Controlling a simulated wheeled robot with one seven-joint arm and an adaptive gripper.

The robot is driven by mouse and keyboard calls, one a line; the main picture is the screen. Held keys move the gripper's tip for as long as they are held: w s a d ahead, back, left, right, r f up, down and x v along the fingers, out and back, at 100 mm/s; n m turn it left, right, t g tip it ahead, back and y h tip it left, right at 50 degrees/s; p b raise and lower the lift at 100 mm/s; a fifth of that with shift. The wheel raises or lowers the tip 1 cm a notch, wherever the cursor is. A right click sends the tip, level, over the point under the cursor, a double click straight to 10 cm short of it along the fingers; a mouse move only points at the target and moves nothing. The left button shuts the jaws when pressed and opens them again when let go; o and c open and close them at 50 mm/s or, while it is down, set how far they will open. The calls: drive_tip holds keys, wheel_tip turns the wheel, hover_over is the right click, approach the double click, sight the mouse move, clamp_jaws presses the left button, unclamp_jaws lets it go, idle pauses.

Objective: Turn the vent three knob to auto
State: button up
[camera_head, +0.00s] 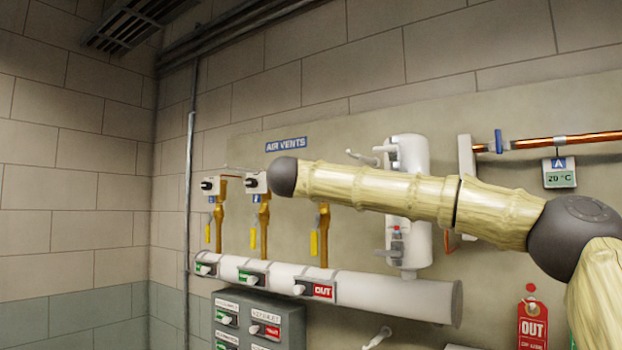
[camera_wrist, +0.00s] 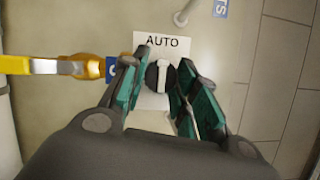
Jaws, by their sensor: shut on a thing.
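In the wrist view a round black knob (camera_wrist: 153,78) with a pale bar across it sits on a white plate (camera_wrist: 148,43) marked AUTO. The bar lies nearly upright in the picture, with one end toward the word AUTO. My gripper (camera_wrist: 162,72) is shut on this knob, a green-padded finger on each side. A blue tag (camera_wrist: 110,67) beside it is partly covered by a finger, so its mark is not clear. In the head view my arm covers the place above the third brass pipe (camera_head: 323,240), and neither the knob nor my gripper shows there.
Two similar knob boxes, the left one (camera_head: 209,186) and the middle one (camera_head: 255,183), sit under the AIR VENTS sign (camera_head: 286,144). Yellow levers (camera_head: 313,244) hang below. A white pipe (camera_head: 385,298) with labelled switches runs beneath, and a white cylinder (camera_head: 412,156) stands behind my arm.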

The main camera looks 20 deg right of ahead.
idle(0.3)
drive_tip(key=o, duration=1)
drive_tip(key=v, duration=1.2)
drive_tip(key=shift+f, duration=0.15)
